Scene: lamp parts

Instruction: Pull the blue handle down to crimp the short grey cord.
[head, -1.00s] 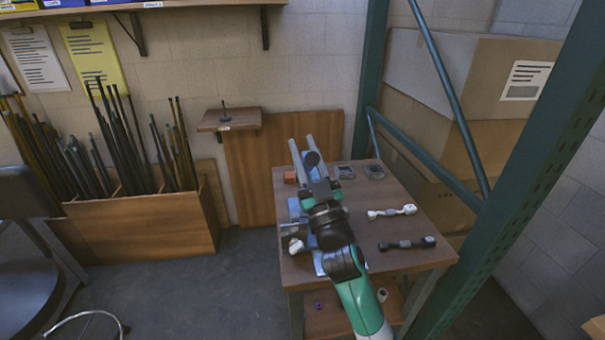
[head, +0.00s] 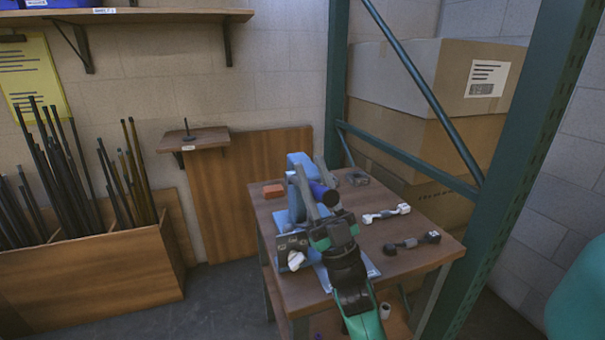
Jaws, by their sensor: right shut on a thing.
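A light blue press (head: 296,163) stands on the small wooden table, with a pale blue base plate (head: 368,268) under it. My right gripper (head: 310,170) reaches over the press, its two grey fingers pointing away from me. It is shut on the dark blue handle (head: 319,191), which shows between the fingers. A dark block (head: 285,246) with a white piece (head: 296,260) sits at the front left of the press. I cannot make out the short grey cord; my gripper and arm hide part of the press. My left gripper is not in view.
On the table (head: 425,262), a white-ended part (head: 386,214) and a dark part (head: 412,243) lie to the right. A green rack post (head: 500,190) stands close at right.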

